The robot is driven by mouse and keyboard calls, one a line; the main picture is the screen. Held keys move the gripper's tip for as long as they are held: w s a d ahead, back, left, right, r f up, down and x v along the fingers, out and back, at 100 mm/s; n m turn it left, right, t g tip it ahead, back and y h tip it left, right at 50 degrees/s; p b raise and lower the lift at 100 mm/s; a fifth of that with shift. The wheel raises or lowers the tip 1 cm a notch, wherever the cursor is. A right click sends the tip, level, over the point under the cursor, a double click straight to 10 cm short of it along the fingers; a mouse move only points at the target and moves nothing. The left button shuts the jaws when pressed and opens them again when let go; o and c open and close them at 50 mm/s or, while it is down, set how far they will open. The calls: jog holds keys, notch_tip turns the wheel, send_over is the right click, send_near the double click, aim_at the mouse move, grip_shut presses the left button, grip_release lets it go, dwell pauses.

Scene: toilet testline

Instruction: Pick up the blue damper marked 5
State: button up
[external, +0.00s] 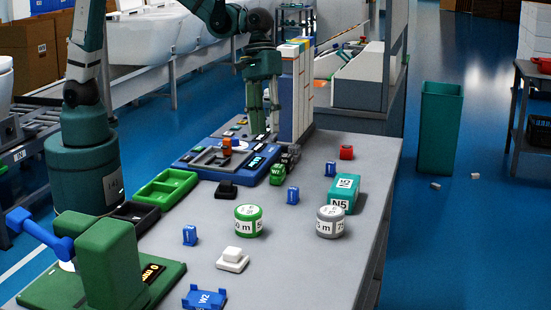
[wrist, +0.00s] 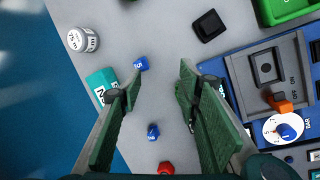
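Several small blue blocks that look like dampers stand on the grey table. One (external: 292,195) is left of the teal N5 block; it also shows in the wrist view (wrist: 141,64), with a pale mark. Another (external: 330,168) is near the red piece and also shows in the wrist view (wrist: 153,131). A third (external: 190,235) stands nearer the front left. I cannot read which is marked 5. My gripper (external: 264,136) is open and empty, pointing down above the table's far part. In the wrist view, the two blue blocks appear between or just beyond its spread fingers (wrist: 158,84).
The teal N5 block (external: 343,193) stands beside the dampers. A red piece (external: 346,152) is behind it. Green (external: 248,220) and grey (external: 330,221) round containers stand in front. A blue tester panel (external: 190,166) and green tray (external: 165,187) lie left.

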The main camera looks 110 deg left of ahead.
aim_at(293, 189)
jog(key=w+d+f+n+g+h+p, duration=0.1)
jog(key=w+f+n+g+p, duration=0.1)
jog(key=w+f, duration=0.7)
jog(key=f+n+p, duration=0.1)
jog(key=n, duration=0.1)
jog(key=shift+w+d+n+h+p, duration=0.3)
jog(key=shift+w+d+p, duration=0.05)
jog(key=shift+d, duration=0.05)
jog(key=shift+f, duration=0.1)
jog(key=shift+x, duration=1.25)
jog(key=shift+b+x, duration=0.6)
jog(key=shift+x, duration=2)
jog(key=shift+d, duration=0.15)
